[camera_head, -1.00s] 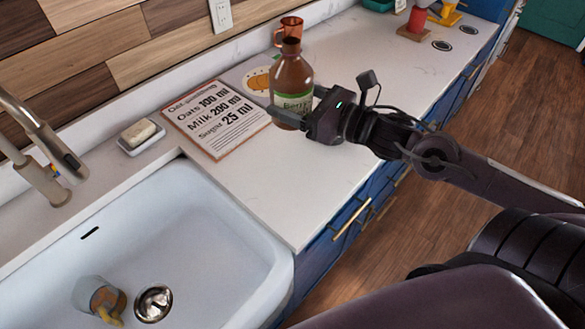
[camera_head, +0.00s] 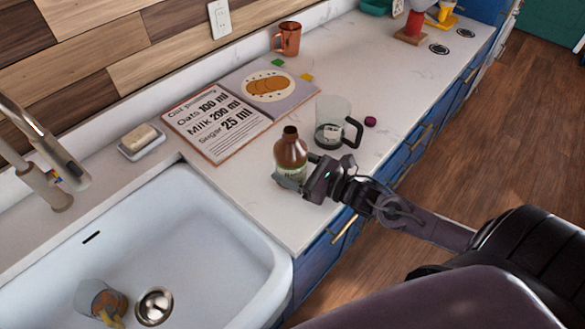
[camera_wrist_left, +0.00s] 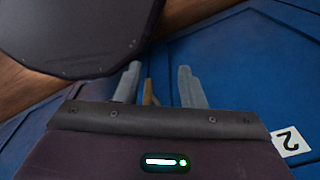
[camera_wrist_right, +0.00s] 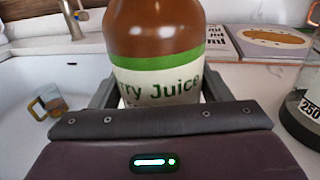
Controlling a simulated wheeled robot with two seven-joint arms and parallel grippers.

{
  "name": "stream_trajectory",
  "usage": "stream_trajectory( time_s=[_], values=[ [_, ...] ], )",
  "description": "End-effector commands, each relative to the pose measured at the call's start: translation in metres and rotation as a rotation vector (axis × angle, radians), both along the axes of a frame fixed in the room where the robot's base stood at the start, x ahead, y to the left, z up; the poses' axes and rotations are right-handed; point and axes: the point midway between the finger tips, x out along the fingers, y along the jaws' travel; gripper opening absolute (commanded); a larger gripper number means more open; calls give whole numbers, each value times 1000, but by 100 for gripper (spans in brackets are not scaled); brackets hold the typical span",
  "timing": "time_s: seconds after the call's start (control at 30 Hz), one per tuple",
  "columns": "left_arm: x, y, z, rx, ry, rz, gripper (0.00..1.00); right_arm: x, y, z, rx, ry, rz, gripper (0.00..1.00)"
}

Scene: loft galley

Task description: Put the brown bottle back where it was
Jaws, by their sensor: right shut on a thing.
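The brown bottle (camera_head: 290,152) with a green-and-white juice label is upright over the counter's front part, near the sink's right corner. My right gripper (camera_head: 291,180) is shut on its lower part. In the right wrist view the bottle (camera_wrist_right: 155,45) stands between the fingers, its label reading "rry Juice". Its base is hidden, so I cannot tell whether it touches the counter. My left gripper (camera_wrist_left: 158,78) shows only in its wrist view, fingers apart and empty, in front of blue cabinet fronts.
A clear measuring jug (camera_head: 333,122) stands close behind the bottle, to the right. The recipe book (camera_head: 217,122) lies open behind it. A copper mug (camera_head: 288,39) is at the back. The white sink (camera_head: 150,225) holds a tipped mug (camera_head: 97,298). A purple item (camera_head: 370,121) lies right of the jug.

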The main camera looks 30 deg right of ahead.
Motion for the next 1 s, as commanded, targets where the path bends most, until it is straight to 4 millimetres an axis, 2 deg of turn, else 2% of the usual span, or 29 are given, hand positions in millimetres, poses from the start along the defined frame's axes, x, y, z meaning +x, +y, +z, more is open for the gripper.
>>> stream_trajectory(
  time_s=[0.17, 0.53, 0.57, 0.6, 0.7, 1.0],
  values=[
    [0, 0, 2, 0, -1, 0, 36, 1, 0, -14, 1, -6, -1, 23],
    [1, 0, -3, 0, -1, 0, 36, 1, 0, -19, 0, -6, 0, 23],
    [1, 0, -1, 0, -1, 0, 36, 0, 0, -19, 0, -1, 0, 75],
    [1, 0, -1, 0, -1, 0, 36, 0, 0, -19, 0, -1, 0, 80],
    [1, 0, -1, 0, -1, -1, 36, 0, 0, -19, 0, -1, 0, 92],
    [1, 0, 1, 0, -1, -1, 36, 0, 0, -17, 0, -1, 0, 92]
  ],
)
